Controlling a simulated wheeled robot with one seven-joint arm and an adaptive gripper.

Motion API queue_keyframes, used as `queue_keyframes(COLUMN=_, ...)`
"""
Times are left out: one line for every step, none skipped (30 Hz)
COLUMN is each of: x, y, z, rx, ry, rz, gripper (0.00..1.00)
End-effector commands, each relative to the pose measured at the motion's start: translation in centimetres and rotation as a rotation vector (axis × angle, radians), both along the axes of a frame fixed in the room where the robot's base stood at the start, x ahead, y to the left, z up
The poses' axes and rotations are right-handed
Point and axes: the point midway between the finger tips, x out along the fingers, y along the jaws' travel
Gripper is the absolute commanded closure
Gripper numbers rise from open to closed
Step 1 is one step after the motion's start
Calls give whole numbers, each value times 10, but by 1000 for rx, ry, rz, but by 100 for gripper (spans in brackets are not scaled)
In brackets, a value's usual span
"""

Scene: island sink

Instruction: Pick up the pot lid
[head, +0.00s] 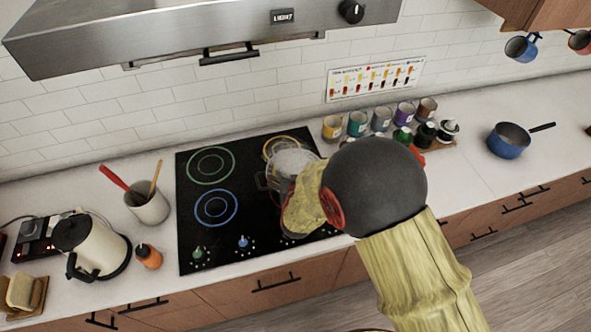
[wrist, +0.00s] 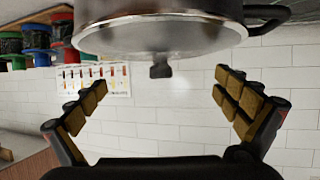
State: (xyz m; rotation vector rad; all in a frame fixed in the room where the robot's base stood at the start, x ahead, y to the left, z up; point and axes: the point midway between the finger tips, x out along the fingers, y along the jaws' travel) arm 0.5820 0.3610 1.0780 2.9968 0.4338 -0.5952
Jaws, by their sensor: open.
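The pot lid (wrist: 125,54) is a see-through lid with a small black knob (wrist: 160,71), on a steel pot (wrist: 150,32) with a dark side handle. The wrist view is upside down, so the knob points down there. In the head view the lid (head: 292,160) shows pale on the hob, partly hidden by my arm. My gripper (wrist: 160,84) is open and empty. Its padded fingers are spread on either side of the knob in the wrist view, with no visible contact. In the head view my arm hides the fingers.
The pot stands on a black hob (head: 190,240) with coloured rings. Several coloured jars (head: 357,123) stand behind to the right. A utensil cup (head: 150,205) and a kettle (head: 88,243) are left. A blue pan (head: 508,141) is right. A hood (head: 190,40) hangs above.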

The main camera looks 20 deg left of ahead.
Motion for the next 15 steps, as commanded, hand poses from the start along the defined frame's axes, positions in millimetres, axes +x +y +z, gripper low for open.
queue_keyframes(x=7, y=2, z=-2, rx=0, ry=0, rz=-1, gripper=0)
queue_keyframes(x=10, y=3, z=-4, rx=-1, ry=1, rz=-1, gripper=0)
queue_keyframes(x=14, y=5, z=-6, rx=-1, ry=1, rz=0, gripper=0)
queue_keyframes(x=17, y=6, z=-7, rx=-1, ry=0, rz=0, gripper=0)
queue_keyframes(x=19, y=6, z=-8, rx=0, ry=0, rz=1, gripper=0)
queue_keyframes(x=21, y=7, z=-9, rx=0, ry=0, rz=1, gripper=0)
queue_keyframes(x=22, y=7, z=-9, rx=0, ry=0, rz=1, gripper=0)
queue_keyframes(x=23, y=7, z=-10, rx=0, ry=0, rz=1, gripper=0)
queue_keyframes(x=24, y=7, z=-10, rx=0, ry=0, rz=1, gripper=0)
queue_keyframes(x=24, y=7, z=-10, rx=0, ry=0, rz=1, gripper=0)
queue_keyframes(x=24, y=7, z=-10, rx=0, ry=0, rz=1, gripper=0)
queue_keyframes(x=23, y=7, z=-10, rx=0, ry=0, rz=1, gripper=0)
queue_keyframes(x=23, y=7, z=-9, rx=0, ry=0, rz=1, gripper=0)
queue_keyframes(x=23, y=7, z=-10, rx=0, ry=0, rz=1, gripper=0)
queue_keyframes(x=23, y=8, z=-10, rx=0, ry=0, rz=1, gripper=1)
